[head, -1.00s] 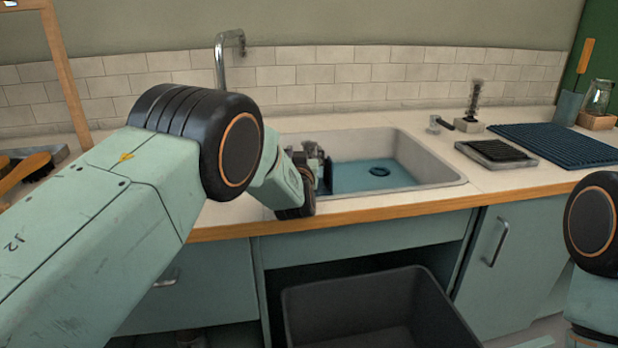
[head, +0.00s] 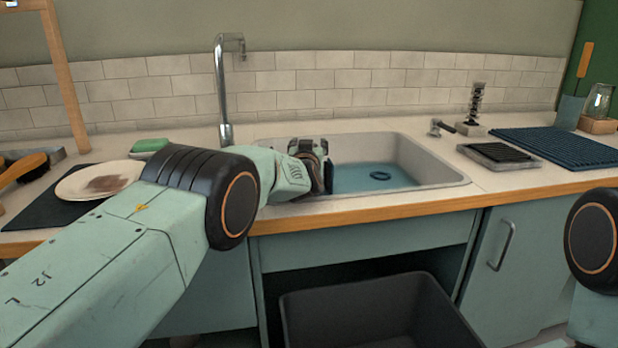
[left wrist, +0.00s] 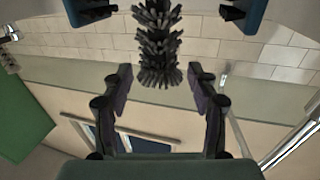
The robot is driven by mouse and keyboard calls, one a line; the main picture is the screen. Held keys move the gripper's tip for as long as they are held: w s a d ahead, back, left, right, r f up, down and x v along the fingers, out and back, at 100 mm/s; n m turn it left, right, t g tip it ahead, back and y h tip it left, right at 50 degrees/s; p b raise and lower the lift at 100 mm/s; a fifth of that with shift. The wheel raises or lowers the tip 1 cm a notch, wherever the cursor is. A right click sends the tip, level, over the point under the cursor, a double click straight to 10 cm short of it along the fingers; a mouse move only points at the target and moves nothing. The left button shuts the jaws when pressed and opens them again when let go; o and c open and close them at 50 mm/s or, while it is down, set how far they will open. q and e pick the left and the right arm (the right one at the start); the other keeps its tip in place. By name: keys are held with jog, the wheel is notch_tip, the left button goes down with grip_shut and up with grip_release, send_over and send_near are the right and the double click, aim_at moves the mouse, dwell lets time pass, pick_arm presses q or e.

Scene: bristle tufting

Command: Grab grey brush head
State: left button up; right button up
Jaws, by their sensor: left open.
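A dark grey brush head (left wrist: 157,45) with bristles all round it hangs from the top middle of the left wrist view. Its bristly tip lies between the fingertips in the picture; I cannot tell whether they touch it. My left gripper (left wrist: 158,70) is open, one finger on each side. In the head view my left gripper (head: 326,177) is over the left part of the sink (head: 435,170), partly hidden by its own wrist; no brush head shows there. A small bristled piece (head: 476,98) stands upright on a block at the right rear. My right gripper is out of frame.
Shallow blue water with a dark ring (head: 380,175) lies in the sink. A faucet (head: 223,90) rises behind it. A plate (head: 75,183) and green sponge (head: 149,145) are at left. A blue ribbed mat (head: 560,146) is at right. A black bin (head: 375,310) stands below.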

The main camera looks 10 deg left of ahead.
pick_arm(q)
jog(key=shift+w+a+b, duration=0.1)
jog(key=shift+w+b, duration=0.3)
jog(key=shift+w, duration=0.15)
jog(key=shift+c, duration=0.3)
grip_shut()
